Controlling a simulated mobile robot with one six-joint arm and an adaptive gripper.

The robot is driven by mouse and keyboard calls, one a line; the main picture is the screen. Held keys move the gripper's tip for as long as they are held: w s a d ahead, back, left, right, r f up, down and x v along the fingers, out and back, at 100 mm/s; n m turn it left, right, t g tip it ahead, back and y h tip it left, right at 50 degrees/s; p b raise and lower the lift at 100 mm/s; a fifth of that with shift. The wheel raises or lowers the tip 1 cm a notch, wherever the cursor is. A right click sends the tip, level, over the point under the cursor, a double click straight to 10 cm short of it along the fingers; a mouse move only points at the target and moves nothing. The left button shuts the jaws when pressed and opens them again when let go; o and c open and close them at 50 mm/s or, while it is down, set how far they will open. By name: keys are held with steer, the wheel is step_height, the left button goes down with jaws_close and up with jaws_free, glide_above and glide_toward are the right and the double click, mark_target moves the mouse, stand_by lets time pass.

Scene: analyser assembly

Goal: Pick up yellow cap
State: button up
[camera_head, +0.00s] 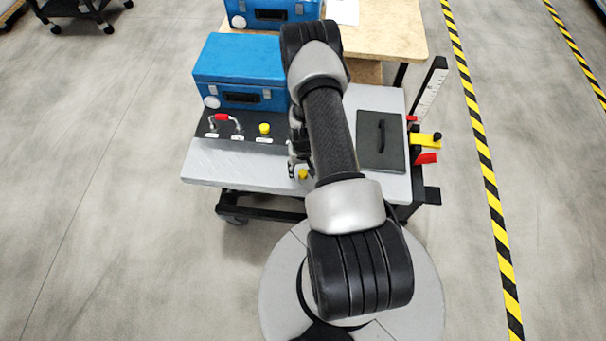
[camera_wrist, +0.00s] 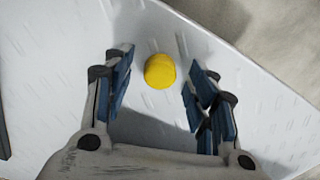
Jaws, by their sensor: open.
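A yellow cap (camera_wrist: 160,71) lies on the white table top, between and slightly ahead of the fingertips of my gripper (camera_wrist: 159,75) in the wrist view. The gripper is open, with its blue-padded fingers on both sides of the cap and apart from it. In the head view this cap (camera_head: 303,174) shows near the front edge of the table, beside my arm, which hides part of the gripper (camera_head: 296,168).
A blue case (camera_head: 240,66) stands at the back of the white table (camera_head: 235,168). A dark panel with a handle (camera_head: 381,146) lies to the right, with yellow and red parts (camera_head: 426,139) at the table's right side. The front left is clear.

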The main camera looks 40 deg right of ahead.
steer(key=c, duration=0.8)
steer(key=shift+r, duration=0.2)
